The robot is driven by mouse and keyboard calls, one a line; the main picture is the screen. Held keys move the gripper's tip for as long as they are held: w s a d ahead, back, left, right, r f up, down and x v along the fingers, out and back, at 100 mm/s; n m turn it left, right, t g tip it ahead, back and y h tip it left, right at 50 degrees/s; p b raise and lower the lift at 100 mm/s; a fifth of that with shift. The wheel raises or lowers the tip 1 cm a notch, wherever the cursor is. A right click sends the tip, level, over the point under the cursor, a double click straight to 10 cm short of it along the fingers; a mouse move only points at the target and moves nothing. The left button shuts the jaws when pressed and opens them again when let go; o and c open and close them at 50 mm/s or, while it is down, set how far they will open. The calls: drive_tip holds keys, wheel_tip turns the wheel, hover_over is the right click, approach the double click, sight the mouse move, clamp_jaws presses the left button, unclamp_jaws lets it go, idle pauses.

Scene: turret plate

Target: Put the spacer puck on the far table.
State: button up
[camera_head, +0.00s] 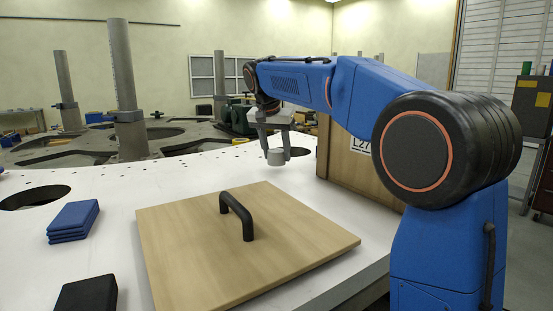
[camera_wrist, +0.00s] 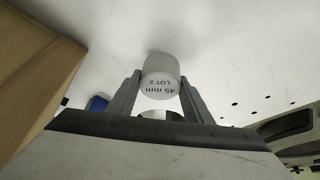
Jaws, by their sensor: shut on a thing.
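The spacer puck (camera_wrist: 160,76) is a light grey cylinder marked "45 mm LOT 2" in the wrist view. My gripper (camera_wrist: 159,88) is shut on it, one finger on each side. In the head view, my gripper (camera_head: 276,154) points down with the grey puck (camera_head: 276,158) between its fingertips, near the far edge of the white plate (camera_head: 120,190). The puck looks held above the white surface; the exact gap is hard to tell. I cannot tell for sure which surface is the far table.
A wooden board with a black handle (camera_head: 236,213) lies in front. A wooden box (camera_head: 345,165) stands just right of my gripper. Blue folded cloths (camera_head: 73,221) and a black block (camera_head: 87,294) lie at left. Posts (camera_head: 122,80) and dark cut-outs (camera_head: 35,197) are beyond and left.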

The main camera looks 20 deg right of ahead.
drive_tip(key=shift+f, duration=1.1)
drive_tip(key=shift+f, duration=0.2)
drive_tip(key=o, duration=1.3)
drive_tip(key=v, duration=1.2)
drive_tip(key=shift+r, duration=0.2)
